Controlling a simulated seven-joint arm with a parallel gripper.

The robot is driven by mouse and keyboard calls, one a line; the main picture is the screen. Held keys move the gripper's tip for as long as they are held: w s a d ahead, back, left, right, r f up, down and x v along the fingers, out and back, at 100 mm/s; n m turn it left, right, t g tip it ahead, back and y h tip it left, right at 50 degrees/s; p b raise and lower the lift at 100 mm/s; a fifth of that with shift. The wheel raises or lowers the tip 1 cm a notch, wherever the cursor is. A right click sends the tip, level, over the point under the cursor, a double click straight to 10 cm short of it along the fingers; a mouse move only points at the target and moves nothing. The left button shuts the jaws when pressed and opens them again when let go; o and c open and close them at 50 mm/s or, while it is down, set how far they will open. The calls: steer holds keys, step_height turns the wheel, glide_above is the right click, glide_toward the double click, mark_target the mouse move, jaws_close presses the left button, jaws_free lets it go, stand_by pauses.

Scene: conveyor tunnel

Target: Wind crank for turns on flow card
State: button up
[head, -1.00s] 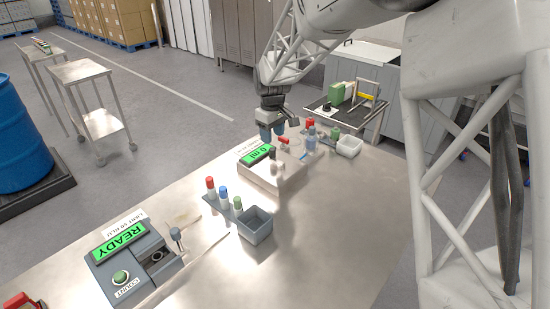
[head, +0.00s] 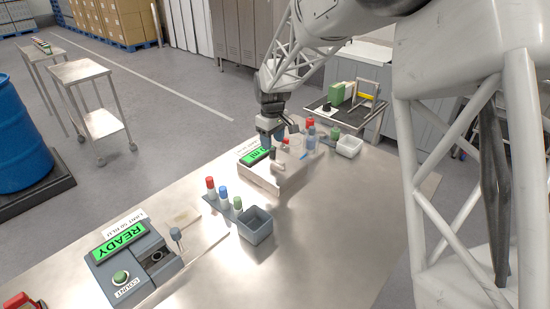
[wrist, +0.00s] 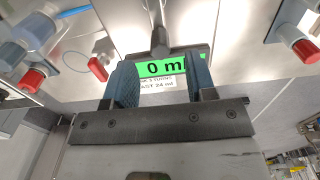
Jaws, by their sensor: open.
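A pale metal pump box (head: 275,176) stands at the far part of the steel bench, with a lit green display (head: 255,156) on it.
A grey counter box (head: 133,262) reading "READY" stands at the near left. A grey open bin (head: 256,226) and a rack of capped bottles (head: 224,197) sit mid-bench. More bottles (head: 311,138) and a white bin (head: 349,147) stand beyond the pump. Front right bench is clear.

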mark_target(273, 149)
steer(key=shift+f, duration=2.75)
steer(key=shift+c, duration=0.3)
jaws_close()
